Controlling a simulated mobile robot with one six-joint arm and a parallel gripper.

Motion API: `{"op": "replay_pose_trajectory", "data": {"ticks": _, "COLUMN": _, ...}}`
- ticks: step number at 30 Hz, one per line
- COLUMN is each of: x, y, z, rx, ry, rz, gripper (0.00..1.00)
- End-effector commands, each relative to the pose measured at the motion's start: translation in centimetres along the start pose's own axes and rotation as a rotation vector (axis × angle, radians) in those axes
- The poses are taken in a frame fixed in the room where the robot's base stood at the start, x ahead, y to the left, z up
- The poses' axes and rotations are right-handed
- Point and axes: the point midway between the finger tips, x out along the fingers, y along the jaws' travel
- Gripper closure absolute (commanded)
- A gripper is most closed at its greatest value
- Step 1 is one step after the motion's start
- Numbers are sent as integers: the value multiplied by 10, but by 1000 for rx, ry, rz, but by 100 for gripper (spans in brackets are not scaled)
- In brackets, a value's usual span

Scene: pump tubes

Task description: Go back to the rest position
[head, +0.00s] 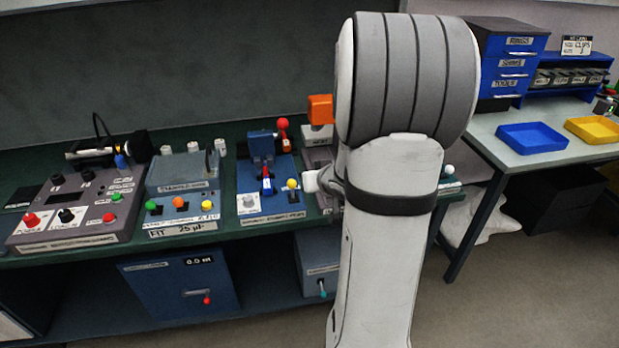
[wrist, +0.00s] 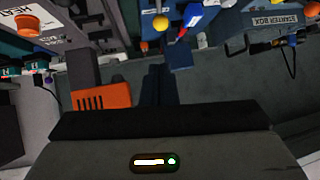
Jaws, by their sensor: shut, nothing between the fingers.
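My gripper shows in the wrist view as a wide dark body with a small lit panel along the bottom, and narrow dark fingers (wrist: 159,80) close together above it. It is shut and empty. In the head view my large white and grey arm stands in front of the bench and hides most of the gripper. The gripper is near the bench stations, by the station with the blue upright and red-ball lever (head: 283,124). An orange block (head: 320,109) stands just left of my arm; an orange slotted block (wrist: 101,96) is close to the gripper in the wrist view.
The green bench (head: 222,137) carries a grey button box (head: 82,205) and a blue-grey sample station (head: 183,185). A second table at right holds a blue tray (head: 531,138), a yellow tray (head: 596,129) and blue drawers (head: 513,65). Floor at lower right is clear.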

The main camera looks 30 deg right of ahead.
Motion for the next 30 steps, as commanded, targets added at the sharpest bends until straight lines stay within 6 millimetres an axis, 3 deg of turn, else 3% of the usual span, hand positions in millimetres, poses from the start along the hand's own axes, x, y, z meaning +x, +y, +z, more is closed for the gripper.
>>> {"op": "replay_pose_trajectory", "data": {"ticks": 14, "x": 0, "y": -1, "z": 0, "rx": -1, "ry": 0, "rz": 0, "gripper": 100}}
{"op": "replay_pose_trajectory", "data": {"ticks": 19, "x": -11, "y": -9, "z": -8, "rx": -36, "ry": -20, "rz": 61, "gripper": 100}}
{"op": "replay_pose_trajectory", "data": {"ticks": 25, "x": -63, "y": -44, "z": -9, "rx": -104, "ry": -151, "rz": 212, "gripper": 100}}
{"op": "replay_pose_trajectory", "data": {"ticks": 30, "x": -124, "y": -92, "z": 21, "rx": -135, "ry": -347, "rz": 227, "gripper": 100}}
